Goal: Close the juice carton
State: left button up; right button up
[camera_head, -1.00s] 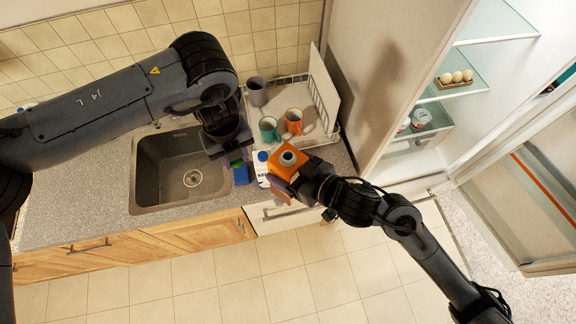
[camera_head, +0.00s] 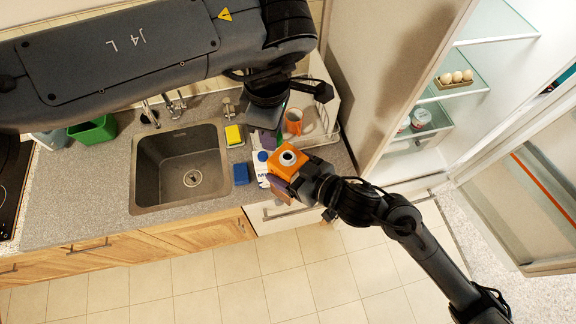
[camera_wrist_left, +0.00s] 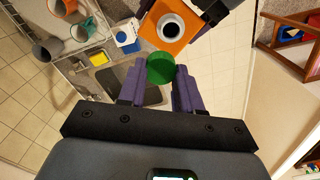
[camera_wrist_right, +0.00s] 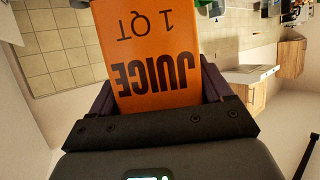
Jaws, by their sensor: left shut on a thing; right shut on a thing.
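The orange juice carton (camera_head: 285,163) is at the counter's front edge, with its round spout (camera_wrist_left: 170,27) uncovered. My right gripper (camera_wrist_right: 155,90) is shut on the carton's sides, and the "JUICE 1 QT" face shows in the right wrist view. My left gripper (camera_wrist_left: 160,75) is shut on a round green cap (camera_wrist_left: 160,69), held between its fingertips. In the left wrist view the cap appears just below the spout and apart from it. In the head view the left gripper (camera_head: 268,138) is just behind and left of the carton; the cap cannot be made out there.
A white milk carton with a blue lid (camera_head: 262,170) stands close left of the juice carton. An orange mug (camera_head: 293,121) stands in the dish rack behind. The fridge door at right is open.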

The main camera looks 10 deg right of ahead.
aim_at(287, 158)
pick_arm(q)
jog(key=m, duration=0.2)
jog(key=d+r+m, duration=0.1)
jog(key=m, duration=0.1)
jog(key=s+m, duration=0.1)
jog(key=m, duration=0.1)
jog(key=shift+d+r, duration=0.35)
jog(key=m, duration=0.3)
jog(key=d+r+m, duration=0.1)
jog(key=shift+s, duration=0.4)
jog(key=shift+f, duration=0.1)
jog(key=shift+f, duration=1.95)
jog(key=shift+f, duration=0.9)
jog(key=shift+f, duration=0.55)
